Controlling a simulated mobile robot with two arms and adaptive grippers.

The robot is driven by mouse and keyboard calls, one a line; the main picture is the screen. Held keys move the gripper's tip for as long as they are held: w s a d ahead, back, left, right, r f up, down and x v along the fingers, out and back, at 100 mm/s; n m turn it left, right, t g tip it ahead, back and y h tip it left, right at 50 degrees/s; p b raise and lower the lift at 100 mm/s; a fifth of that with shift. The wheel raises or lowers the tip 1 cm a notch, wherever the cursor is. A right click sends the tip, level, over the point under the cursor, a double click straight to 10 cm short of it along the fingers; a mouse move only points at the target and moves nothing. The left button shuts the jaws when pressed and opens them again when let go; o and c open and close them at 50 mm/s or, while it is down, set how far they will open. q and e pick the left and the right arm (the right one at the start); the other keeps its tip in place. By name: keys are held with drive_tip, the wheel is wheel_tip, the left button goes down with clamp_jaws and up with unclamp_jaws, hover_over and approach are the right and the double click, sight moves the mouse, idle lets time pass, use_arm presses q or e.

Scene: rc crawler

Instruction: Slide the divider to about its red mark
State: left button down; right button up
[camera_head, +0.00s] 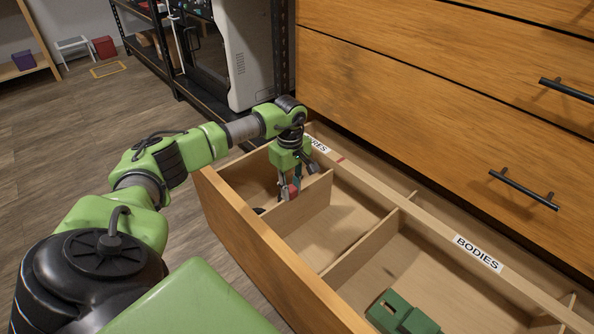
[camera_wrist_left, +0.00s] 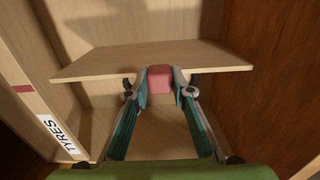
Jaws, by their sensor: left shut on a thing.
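The divider (camera_head: 308,203) is a thin pale wooden panel standing across the open drawer. It also shows in the left wrist view (camera_wrist_left: 110,62). A pink-red tab (camera_wrist_left: 160,79) sits at the middle of its top edge. My left gripper (camera_head: 289,190) reaches down to it, and its two fingers (camera_wrist_left: 160,88) are shut on the tab from both sides. The red mark (camera_head: 341,160) is on the drawer's back rail, close to the divider's far end. It shows at the left edge of the wrist view (camera_wrist_left: 22,88), past the TYRES label (camera_wrist_left: 60,138). My right gripper is not in view.
The drawer's front wall (camera_head: 265,245) runs along the near side. A second divider (camera_head: 362,246) stands to the right, and a green body part (camera_head: 402,315) lies beyond it beside the BODIES label (camera_head: 478,252). Closed drawers with black handles (camera_head: 523,189) rise behind.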

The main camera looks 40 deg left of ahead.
use_arm(q)
drive_tip(key=c, duration=1.8)
unclamp_jaws()
drive_tip(key=shift+o, duration=0.2)
wheel_tip(320, 180, up, 12)
